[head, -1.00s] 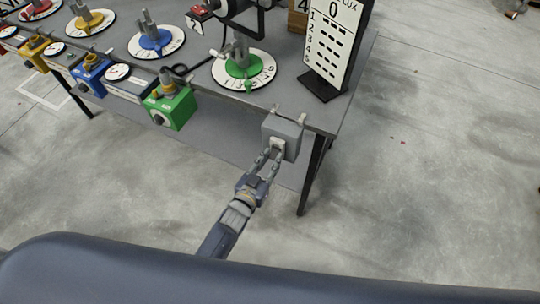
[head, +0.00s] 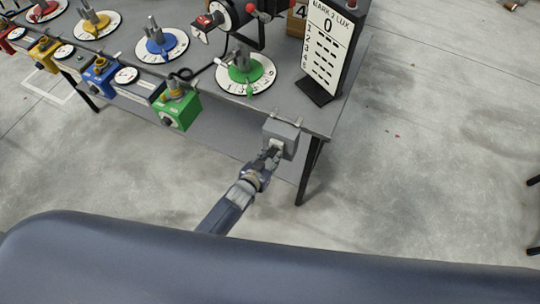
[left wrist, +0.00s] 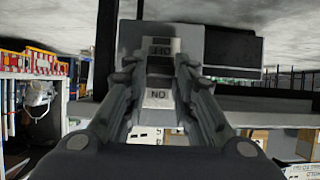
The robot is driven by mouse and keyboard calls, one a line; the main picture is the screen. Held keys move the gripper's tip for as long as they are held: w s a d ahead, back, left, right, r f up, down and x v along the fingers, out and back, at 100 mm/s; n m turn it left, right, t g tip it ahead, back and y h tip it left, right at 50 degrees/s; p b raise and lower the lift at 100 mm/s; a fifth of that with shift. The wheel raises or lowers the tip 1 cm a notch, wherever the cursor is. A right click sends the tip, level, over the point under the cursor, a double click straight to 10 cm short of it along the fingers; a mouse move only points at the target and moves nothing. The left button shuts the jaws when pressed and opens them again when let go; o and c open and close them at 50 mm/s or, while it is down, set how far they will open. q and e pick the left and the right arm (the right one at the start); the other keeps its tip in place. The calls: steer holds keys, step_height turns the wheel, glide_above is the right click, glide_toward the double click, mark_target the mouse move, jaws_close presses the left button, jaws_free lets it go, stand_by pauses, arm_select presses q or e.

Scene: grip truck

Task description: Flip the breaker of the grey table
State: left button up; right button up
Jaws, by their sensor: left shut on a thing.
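The breaker is a grey box (head: 283,138) hung on the front right corner of the grey table (head: 215,133), with a pale switch plate facing me. In the left wrist view, the box (left wrist: 205,40) carries "OFF" and "ON" labels, both upside down, with a dark toggle (left wrist: 160,66) between them. My left gripper (head: 273,153) is at the plate. Its fingertips (left wrist: 155,70) in the left wrist view are on either side of the toggle, shut on it. The fingers hide part of the plate. My right gripper is not in view.
Coloured dials and boxes line the table, with a green dial (head: 245,74) and green box (head: 182,112) nearest. A scoreboard reading 0 (head: 328,50) stands at the right end. A table leg (head: 309,172) is just right of the breaker.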

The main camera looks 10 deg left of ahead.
arm_select(q)
steer(key=o, duration=1.1)
steer(key=shift+c, duration=0.2)
steer(key=v, duration=1.2)
